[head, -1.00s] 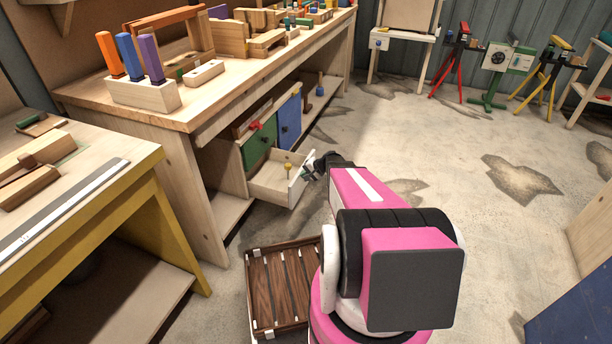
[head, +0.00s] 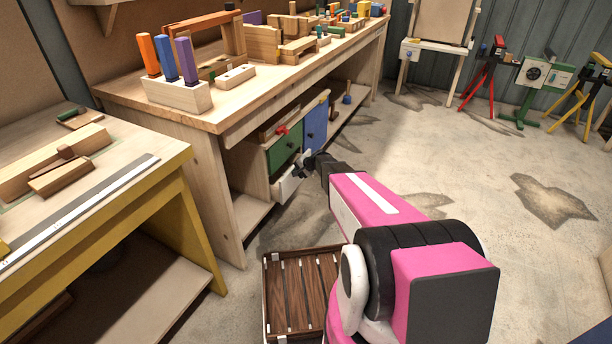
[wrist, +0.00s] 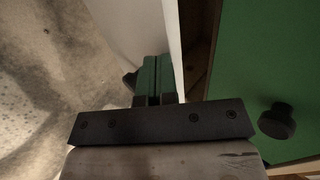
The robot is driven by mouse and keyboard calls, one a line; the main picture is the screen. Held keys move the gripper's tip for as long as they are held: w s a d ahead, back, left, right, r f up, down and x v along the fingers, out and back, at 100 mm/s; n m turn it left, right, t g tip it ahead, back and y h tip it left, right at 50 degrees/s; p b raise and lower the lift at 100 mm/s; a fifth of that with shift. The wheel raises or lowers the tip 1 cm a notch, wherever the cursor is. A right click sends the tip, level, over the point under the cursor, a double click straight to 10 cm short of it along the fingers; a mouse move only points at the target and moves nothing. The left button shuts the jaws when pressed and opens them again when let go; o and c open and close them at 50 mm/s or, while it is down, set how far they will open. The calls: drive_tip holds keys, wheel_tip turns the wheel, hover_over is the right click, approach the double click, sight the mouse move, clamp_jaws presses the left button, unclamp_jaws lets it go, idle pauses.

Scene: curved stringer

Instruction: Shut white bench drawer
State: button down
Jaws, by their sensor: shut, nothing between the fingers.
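The white bench drawer (head: 286,186) is under the wooden workbench, below the green drawer front. In the head view only a little of it shows, and it looks nearly in line with the cabinet. In the wrist view its white front (wrist: 135,30) is beside my fingers, with a narrow gap between its edge and the cabinet. My gripper (head: 303,162) is shut and empty, at the drawer's front. In the wrist view its green fingertips (wrist: 153,75) are together against or very near the white front; contact is unclear. My arm hides part of the drawer.
A green door (head: 285,150) with a dark knob (wrist: 277,121) is just above the drawer, and a blue door (head: 315,125) is beside it. A slatted wooden crate (head: 268,290) stands on the floor near my base.

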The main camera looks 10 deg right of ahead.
drive_tip(key=shift+w+a, duration=0.9)
drive_tip(key=shift+a, duration=0.3)
drive_tip(key=shift+w+a, duration=0.85)
drive_tip(key=shift+a, duration=0.3)
drive_tip(key=shift+w+a, duration=0.15)
drive_tip(key=s+d+f+v, duration=0.1)
drive_tip(key=d+f+v, duration=0.1)
drive_tip(key=v, duration=1.2)
drive_tip(key=s+d+r+n+g+h, duration=0.1)
drive_tip(key=s+r+n+g+h, duration=0.1)
drive_tip(key=s, duration=0.9)
drive_tip(key=s+d+r+n+g+h, duration=0.1)
drive_tip(key=s+r, duration=0.4)
drive_tip(key=s, duration=0.6)
drive_tip(key=s+d+r+n+g+h, duration=0.1)
drive_tip(key=s+r+n+h, duration=0.3)
drive_tip(key=s, duration=0.7)
drive_tip(key=shift+s+g+h, duration=0.15)
drive_tip(key=shift+g+h, duration=0.15)
drive_tip(key=shift+g, duration=0.5)
